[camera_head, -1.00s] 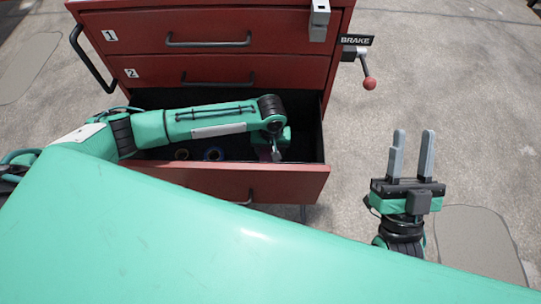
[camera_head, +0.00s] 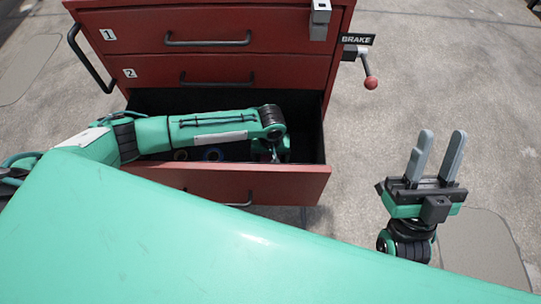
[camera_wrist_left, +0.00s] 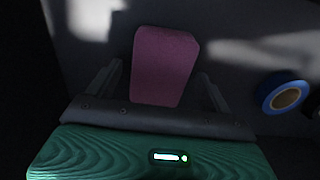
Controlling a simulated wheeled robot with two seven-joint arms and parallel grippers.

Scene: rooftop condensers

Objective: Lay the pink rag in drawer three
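Drawer three (camera_head: 285,187) is the open bottom drawer of the red cabinet, below the drawers marked 1 and 2. My left arm reaches into it, and the left gripper (camera_wrist_left: 160,73) points down inside, mostly hidden by its own wrist in the head view. In the left wrist view the pink rag (camera_wrist_left: 165,60) lies between its two fingers on the dark drawer floor. The fingers are spread, with a gap on each side of the rag. My right gripper (camera_head: 441,142) is open and empty over the ground, right of the drawer.
A brake lever with a red knob (camera_head: 371,83) sticks out from the cabinet's right side. The concrete at right is clear.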

